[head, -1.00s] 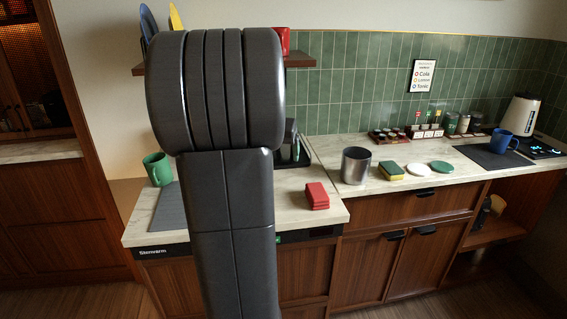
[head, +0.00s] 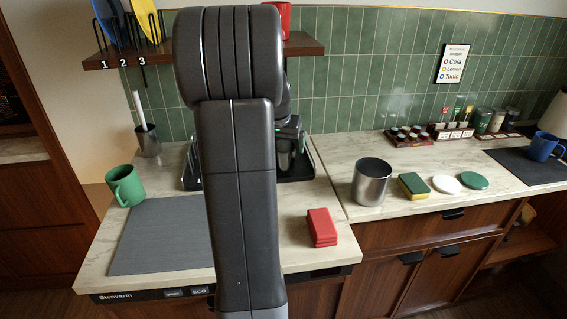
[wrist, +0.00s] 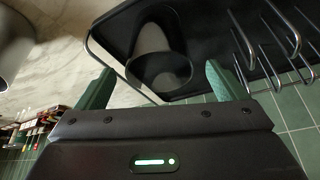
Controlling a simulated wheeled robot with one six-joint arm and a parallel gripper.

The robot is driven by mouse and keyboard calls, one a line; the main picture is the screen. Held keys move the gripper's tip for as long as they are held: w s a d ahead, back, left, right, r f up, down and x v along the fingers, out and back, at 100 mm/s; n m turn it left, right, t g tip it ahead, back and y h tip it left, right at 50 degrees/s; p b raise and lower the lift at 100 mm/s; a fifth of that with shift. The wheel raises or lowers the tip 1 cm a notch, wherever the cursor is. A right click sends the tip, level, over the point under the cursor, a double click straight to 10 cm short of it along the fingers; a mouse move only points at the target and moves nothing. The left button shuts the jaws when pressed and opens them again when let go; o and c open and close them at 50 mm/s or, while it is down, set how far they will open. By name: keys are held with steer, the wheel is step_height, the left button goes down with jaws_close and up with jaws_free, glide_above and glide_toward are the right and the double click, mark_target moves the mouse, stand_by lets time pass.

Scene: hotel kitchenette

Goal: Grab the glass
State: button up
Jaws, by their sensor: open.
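In the wrist view my gripper (wrist: 160,88) is open, its two green fingers spread wide with nothing held between them. A dark, see-through glass (wrist: 160,45) shows just beyond and between the fingertips, over a black rack tray (wrist: 198,40). Its round rim faces the camera, and no finger visibly touches it. In the head view my arm covers most of the black tray (head: 305,172) and hides my fingers. A greyish glass-like shape (head: 288,150) shows at the arm's right edge, partly hidden.
Wire prongs (wrist: 270,40) stand on the rack to the right in the wrist view. On the counter are a green mug (head: 125,186), a grey mat (head: 160,238), red blocks (head: 321,227) and a metal canister (head: 371,182). A shelf (head: 300,45) hangs above.

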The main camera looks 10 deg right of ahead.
steer(key=x, duration=0.5)
steer(key=shift+f+p, duration=0.1)
steer(key=shift+p, duration=0.25)
steer(key=c, duration=1.3)
